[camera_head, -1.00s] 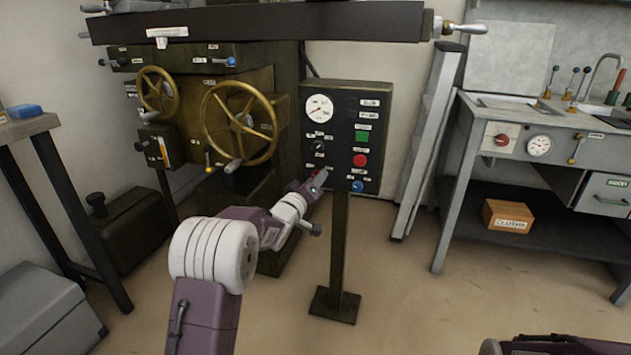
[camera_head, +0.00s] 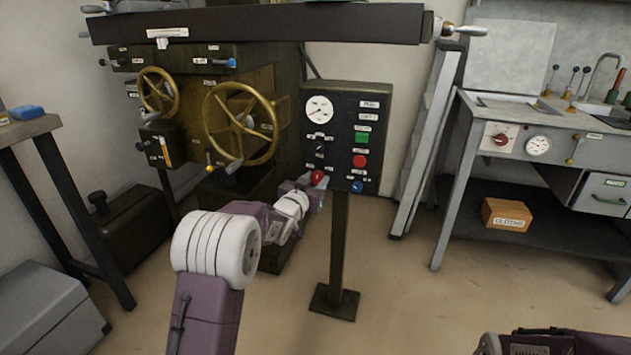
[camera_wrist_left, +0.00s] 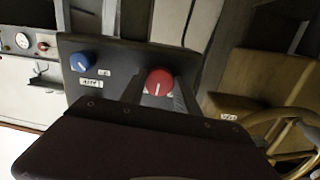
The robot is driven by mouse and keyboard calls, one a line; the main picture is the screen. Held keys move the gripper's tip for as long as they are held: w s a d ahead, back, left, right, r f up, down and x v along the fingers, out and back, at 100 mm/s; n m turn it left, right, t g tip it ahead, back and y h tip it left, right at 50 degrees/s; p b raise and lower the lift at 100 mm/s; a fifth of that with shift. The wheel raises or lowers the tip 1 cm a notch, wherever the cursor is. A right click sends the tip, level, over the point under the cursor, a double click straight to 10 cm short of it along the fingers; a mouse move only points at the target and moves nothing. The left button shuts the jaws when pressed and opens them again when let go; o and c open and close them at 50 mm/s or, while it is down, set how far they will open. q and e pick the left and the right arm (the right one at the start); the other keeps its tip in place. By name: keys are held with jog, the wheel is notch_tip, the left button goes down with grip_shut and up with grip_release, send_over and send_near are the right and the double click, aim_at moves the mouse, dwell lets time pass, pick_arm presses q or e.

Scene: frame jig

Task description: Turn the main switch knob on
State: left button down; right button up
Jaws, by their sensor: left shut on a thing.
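A dark control panel (camera_head: 376,97) stands on a post. A red knob (camera_head: 318,177) sits at its lower left corner, with a blue knob (camera_head: 357,187) at its lower right. My left gripper (camera_head: 317,188) is at the red knob and shut on it; its fingers are small and partly hidden in the head view. In the left wrist view the red knob (camera_wrist_left: 159,81) shows a white pointer mark toward its lower left, and the blue knob (camera_wrist_left: 82,62) sits apart to the left. Labels are too blurred to read surely. My right gripper is out of view.
The panel also carries a gauge (camera_head: 319,109), a green button (camera_head: 361,137) and a red button (camera_head: 360,161). A machine with brass handwheels (camera_head: 213,125) stands close on the left. A bench with another red knob (camera_head: 501,139) is at the right. Floor before the post is clear.

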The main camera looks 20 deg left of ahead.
pick_arm(q)
jog(key=m+b, duration=0.1)
jog(key=m, duration=0.3)
jog(key=shift+y, duration=0.3)
jog(key=shift+d+r+m+y+b, duration=0.1)
jog(key=shift+m+y+b, duration=0.2)
jog(key=shift+m+b, duration=0.9)
jog(key=shift+m, duration=0.6)
jog(key=c, duration=0.9)
grip_release()
